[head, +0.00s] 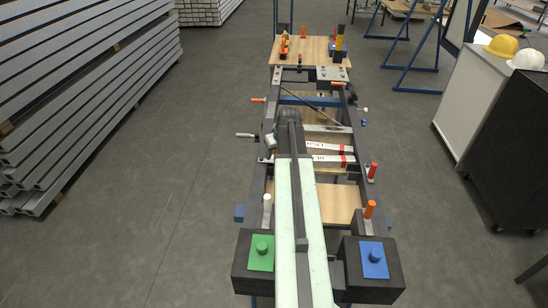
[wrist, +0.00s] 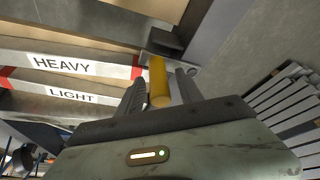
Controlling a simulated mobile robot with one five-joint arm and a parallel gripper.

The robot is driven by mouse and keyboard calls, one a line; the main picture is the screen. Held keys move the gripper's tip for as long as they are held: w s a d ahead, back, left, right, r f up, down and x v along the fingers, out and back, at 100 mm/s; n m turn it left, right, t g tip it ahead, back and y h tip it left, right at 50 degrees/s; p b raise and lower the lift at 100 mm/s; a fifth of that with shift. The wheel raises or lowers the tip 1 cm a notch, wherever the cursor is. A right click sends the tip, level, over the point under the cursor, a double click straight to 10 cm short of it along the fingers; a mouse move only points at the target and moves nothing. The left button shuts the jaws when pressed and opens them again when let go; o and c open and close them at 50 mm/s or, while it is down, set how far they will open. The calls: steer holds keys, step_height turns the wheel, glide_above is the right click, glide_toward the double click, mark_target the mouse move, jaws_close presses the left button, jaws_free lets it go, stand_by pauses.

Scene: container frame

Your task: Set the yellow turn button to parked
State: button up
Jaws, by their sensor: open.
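The yellow turn button (wrist: 158,88) shows in the wrist view as an upright-looking yellow bar between the two dark fingers of my gripper (wrist: 161,76). My gripper is open, with one finger on each side of the button. A gap shows on the right side; on the left I cannot tell whether the finger touches. No mark for parked is readable. In the head view I cannot make out the button, and my arm covers the middle of the frame there.
Label bars marked HEAVY (wrist: 62,65) and LIGHT (wrist: 72,96) lie left of my gripper in the wrist view. In the head view, red (head: 372,172) and orange (head: 369,209) handles stand on the right rail. A green button (head: 262,245) and a blue button (head: 375,256) sit at the front.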

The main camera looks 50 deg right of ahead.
jaws_close()
stand_by(1.2)
